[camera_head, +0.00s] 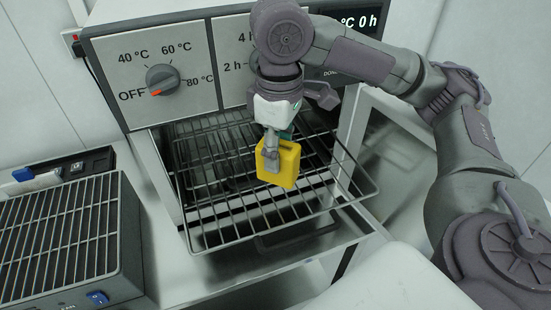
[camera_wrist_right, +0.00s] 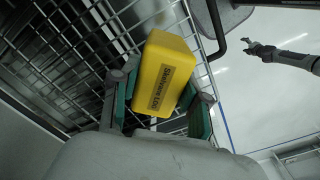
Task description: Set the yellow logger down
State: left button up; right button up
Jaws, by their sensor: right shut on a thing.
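The yellow logger (camera_head: 287,166) is a small yellow box with a dark-lettered label that shows in the right wrist view (camera_wrist_right: 165,72). My right gripper (camera_head: 271,152) is shut on it, with green-lined fingers on both sides of it in the wrist view. The logger is upright over the pulled-out wire shelf (camera_head: 216,239) of the oven. I cannot tell whether its bottom touches the wires. A small distant gripper (camera_wrist_right: 258,47), apparently my left, shows in the wrist view, too small to read. My left gripper is outside the head view.
The oven front (camera_head: 118,60) with its dial stands behind and above the shelf. Bare wires lie left and right of the logger. The open oven door (camera_head: 385,140) is at the right. A grille-topped unit (camera_head: 60,240) with a blue switch stands at the left.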

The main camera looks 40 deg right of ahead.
jog(key=w+f, duration=0.1)
jog(key=w+d+f, duration=0.1)
jog(key=f, duration=0.1)
jog(key=f+p, duration=0.1)
jog(key=f, duration=0.1)
jog(key=shift+w+d, duration=0.15)
jog(key=shift+w, duration=0.25)
jog(key=shift+f, duration=0.35)
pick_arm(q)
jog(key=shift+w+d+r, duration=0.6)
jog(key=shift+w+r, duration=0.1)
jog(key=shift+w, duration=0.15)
pick_arm(e)
jog(key=shift+f, duration=0.15)
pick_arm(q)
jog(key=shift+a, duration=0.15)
pick_arm(e)
jog(key=o, duration=1.2)
jog(key=shift+o, duration=0.2)
jog(key=shift+w, duration=0.1)
